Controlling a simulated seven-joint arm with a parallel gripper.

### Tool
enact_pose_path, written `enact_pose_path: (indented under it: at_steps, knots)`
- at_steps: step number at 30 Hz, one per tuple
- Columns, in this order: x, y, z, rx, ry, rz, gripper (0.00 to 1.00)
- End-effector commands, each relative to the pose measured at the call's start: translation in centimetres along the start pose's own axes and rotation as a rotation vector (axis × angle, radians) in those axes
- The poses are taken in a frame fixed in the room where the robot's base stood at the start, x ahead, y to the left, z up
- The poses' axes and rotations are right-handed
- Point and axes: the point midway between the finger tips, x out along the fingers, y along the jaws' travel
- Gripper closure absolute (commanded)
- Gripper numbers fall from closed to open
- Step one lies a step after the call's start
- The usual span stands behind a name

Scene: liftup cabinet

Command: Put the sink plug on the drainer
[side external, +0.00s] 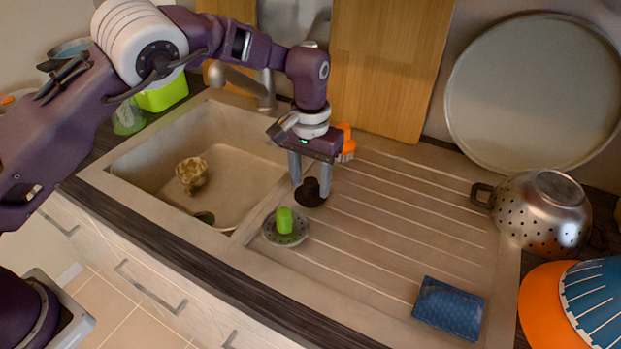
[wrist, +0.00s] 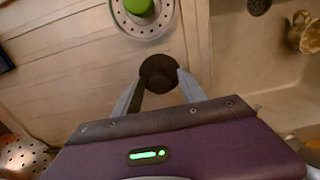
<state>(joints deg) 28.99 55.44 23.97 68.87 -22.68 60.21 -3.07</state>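The sink plug (side external: 312,193) is a dark, round disc with a black knob on top. It appears to rest upright at the left end of the drainer (side external: 400,215), near the sink's edge. My gripper (side external: 310,189) points down over it with its two fingers apart, one on each side of the knob. The wrist view shows the plug (wrist: 159,73) between my fingertips (wrist: 161,79), and no firm grip is visible. A perforated strainer with a green knob (side external: 285,222) sits close by on the drainer and also shows in the wrist view (wrist: 139,10).
An orange object (side external: 346,143) stands behind my gripper. A blue sponge-like pad (side external: 449,308) and a colander (side external: 543,212) are to the right. The drainer's middle is clear.

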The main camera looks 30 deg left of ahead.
Motion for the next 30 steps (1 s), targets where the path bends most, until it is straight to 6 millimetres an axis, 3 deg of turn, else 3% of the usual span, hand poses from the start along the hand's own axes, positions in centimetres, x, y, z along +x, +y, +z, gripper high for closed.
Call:
enact_pose_path:
  at_steps: [4,7,18,23,30]
  knots:
    - [-0.2,0.0,0.0,0.000,0.001,0.000,0.52]
    - [-1.6,0.0,-0.1,0.001,0.003,0.002,0.52]
    - [-10.8,0.0,-0.1,0.000,0.004,0.001,0.52]
    - [-12.2,0.0,0.0,-0.001,0.001,0.000,0.52]
    - [-12.3,0.0,0.0,-0.001,0.000,0.000,0.52]
